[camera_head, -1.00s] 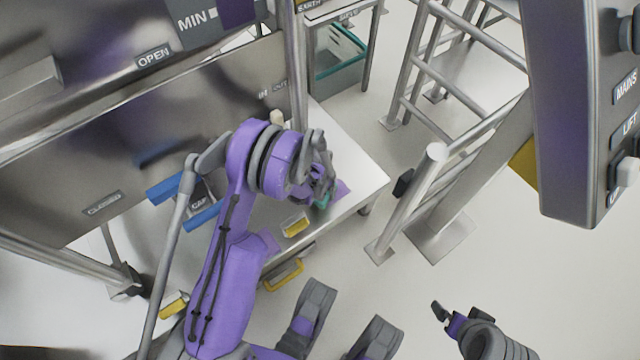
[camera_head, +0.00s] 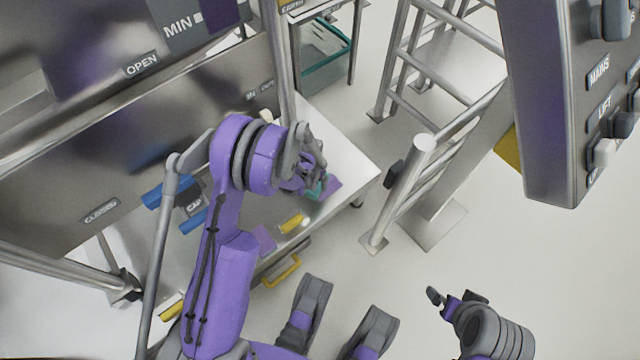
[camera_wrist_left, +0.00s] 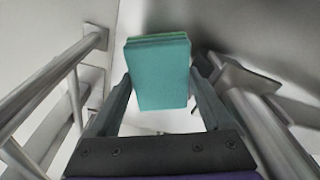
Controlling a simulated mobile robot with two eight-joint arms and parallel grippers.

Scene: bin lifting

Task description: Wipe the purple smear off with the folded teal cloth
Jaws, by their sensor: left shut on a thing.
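The folded teal cloth (camera_wrist_left: 160,75) is between the two fingers of my left gripper (camera_wrist_left: 163,100) in the left wrist view. In the head view the left gripper (camera_head: 317,184) is low over the right part of the pale tabletop, and a bit of teal cloth (camera_head: 314,191) shows under it. A purple patch (camera_head: 333,187) lies on the tabletop just right of the cloth. A second purple patch (camera_head: 264,240) lies near the front edge. I cannot tell which is the smear, or whether the cloth touches the surface. My right gripper (camera_head: 445,301) is away over the floor; its jaw gap is unclear.
A yellow block (camera_head: 291,223) lies on the tabletop (camera_head: 352,165) between the patches. A steel post (camera_head: 282,75) and a metal panel stand behind my left arm. A steel ladder frame (camera_head: 410,185) stands right of the table. A control box (camera_head: 560,110) hangs at upper right.

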